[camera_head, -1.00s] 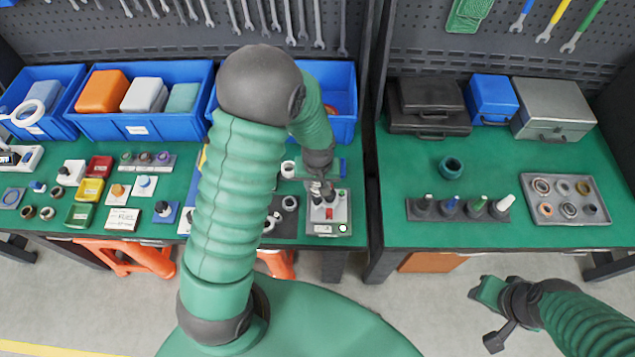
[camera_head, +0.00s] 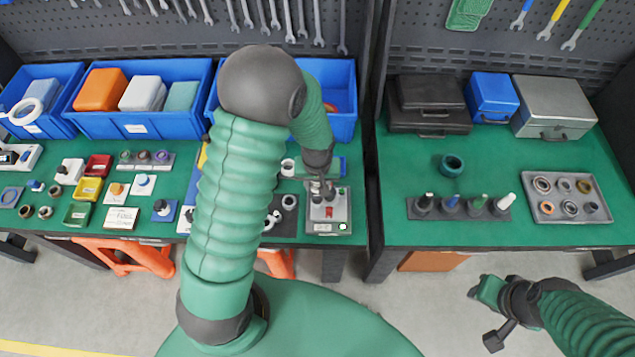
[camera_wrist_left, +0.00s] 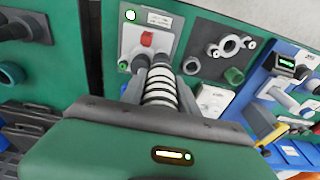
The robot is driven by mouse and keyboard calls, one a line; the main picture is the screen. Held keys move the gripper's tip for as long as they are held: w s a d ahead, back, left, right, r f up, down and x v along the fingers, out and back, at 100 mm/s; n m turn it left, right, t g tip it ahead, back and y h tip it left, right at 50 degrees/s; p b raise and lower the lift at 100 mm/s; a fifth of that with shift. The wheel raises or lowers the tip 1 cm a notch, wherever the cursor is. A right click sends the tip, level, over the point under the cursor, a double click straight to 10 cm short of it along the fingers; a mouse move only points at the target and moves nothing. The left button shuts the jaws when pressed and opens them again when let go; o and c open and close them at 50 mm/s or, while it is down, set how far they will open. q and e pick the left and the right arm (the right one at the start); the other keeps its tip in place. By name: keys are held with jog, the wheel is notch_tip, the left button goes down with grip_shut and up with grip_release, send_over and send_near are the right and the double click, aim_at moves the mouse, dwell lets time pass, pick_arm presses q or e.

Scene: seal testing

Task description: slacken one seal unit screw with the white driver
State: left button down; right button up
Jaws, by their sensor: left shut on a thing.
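The white-topped driver (camera_head: 503,203) stands at the right end of a dark rack on the right table. A grey unit with a red switch (camera_head: 334,211) and a green light sits at the front right of the left table. It also shows in the left wrist view (camera_wrist_left: 147,40). My left gripper (camera_head: 322,190) is over this unit, shut on a black-and-white ringed cylinder (camera_wrist_left: 160,90). The cylinder's far end meets or hides the unit's face; I cannot tell which. No screw is clear to see. My right gripper (camera_head: 490,310) hangs in front of the right table, its jaws unclear.
Black, blue and green-topped drivers (camera_head: 450,205) share the rack. A grey tray of rings (camera_head: 538,215) lies right of it, with a dark green ring (camera_head: 452,165) behind. Blue bins (camera_head: 140,125) line the left table's back. A gap separates the tables.

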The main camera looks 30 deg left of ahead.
pick_arm(q)
jog(key=shift+f, duration=0.45)
jog(key=shift+s+r, duration=0.1)
jog(key=shift+r, duration=0.1)
dwell(1.0)
notch_tip(320, 180, up, 2)
jog(key=shift+r+p, duration=0.1)
jog(key=shift+p, duration=0.9)
notch_tip(320, 180, up, 5)
jog(key=p, duration=0.4)
